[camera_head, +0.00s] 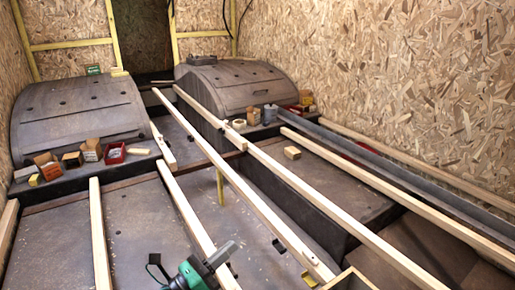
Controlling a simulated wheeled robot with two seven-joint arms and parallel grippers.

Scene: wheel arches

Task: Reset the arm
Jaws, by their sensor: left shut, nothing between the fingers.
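I cannot make out either of my grippers or arms in the head view. At the bottom edge, left of the middle, is a green and dark-grey object (195,272) that looks like a power tool, cut off by the frame. A small black piece (154,262) shows just left of it. I cannot tell if the two are joined.
Long pale wooden battens (240,190) run from the front to the back over dark panels. Two grey wheel arches stand at the back, one left (75,108) and one right (235,85). Small boxes (91,150) sit before the left arch. Chipboard walls (400,80) close the sides.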

